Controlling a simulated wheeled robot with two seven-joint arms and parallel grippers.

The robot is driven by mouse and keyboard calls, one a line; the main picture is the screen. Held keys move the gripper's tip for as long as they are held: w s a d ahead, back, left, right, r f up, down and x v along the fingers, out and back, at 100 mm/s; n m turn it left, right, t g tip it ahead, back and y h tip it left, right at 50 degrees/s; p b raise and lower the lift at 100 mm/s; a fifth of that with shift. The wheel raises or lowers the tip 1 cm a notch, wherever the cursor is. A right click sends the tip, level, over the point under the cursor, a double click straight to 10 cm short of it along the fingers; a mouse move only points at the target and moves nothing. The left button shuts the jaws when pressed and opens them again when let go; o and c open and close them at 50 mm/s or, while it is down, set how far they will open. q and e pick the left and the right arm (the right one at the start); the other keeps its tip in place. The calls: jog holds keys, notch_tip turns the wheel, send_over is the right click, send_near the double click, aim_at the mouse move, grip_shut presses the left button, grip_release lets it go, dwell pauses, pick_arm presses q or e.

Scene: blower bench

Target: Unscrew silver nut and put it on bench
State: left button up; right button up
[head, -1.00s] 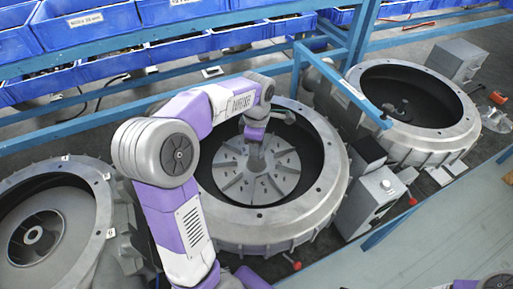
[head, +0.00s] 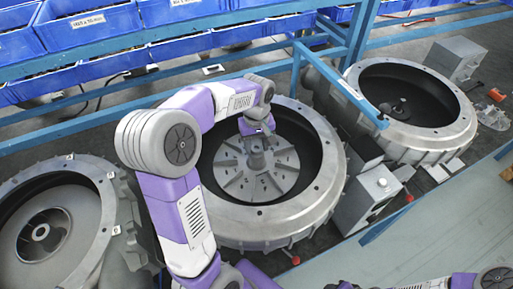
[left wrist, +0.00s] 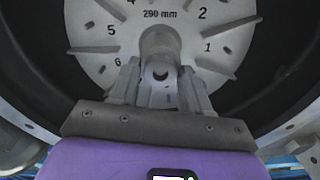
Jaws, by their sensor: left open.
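The middle blower housing (head: 316,215) holds a grey bladed impeller (head: 236,187) with a hub (head: 257,161) standing up at its centre. My left gripper (head: 254,141) is above and behind the hub, pointing down. In the left wrist view my left gripper (left wrist: 160,88) is open, its fingers on either side of a grey round end with a dark hole (left wrist: 160,72), in line with the hub (left wrist: 160,40). I cannot make out the silver nut apart from the hub and shaft. My right gripper is not in view.
Other open housings stand at the left (head: 92,242) and right (head: 440,140). A grey box (head: 372,196) stands beside the middle housing. A blue frame post (head: 352,50) and blue bins (head: 90,25) are behind. A pale bench top (head: 440,235) at lower right has free room.

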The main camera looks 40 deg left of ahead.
pick_arm(q)
jog(key=c, duration=0.8)
jog(key=n, duration=0.5)
jog(key=shift+n, duration=0.4)
jog(key=n+p, duration=0.1)
jog(key=n, duration=0.5)
jog(key=shift+n, duration=0.4)
jog(key=n+p, duration=0.1)
jog(key=n, duration=0.5)
jog(key=shift+r+n, duration=0.1)
jog(key=shift+n, duration=0.2)
jog(key=n+p, duration=0.1)
jog(key=n, duration=0.3)
jog(key=shift+n+p, duration=0.45)
jog(key=shift+n, duration=0.65)
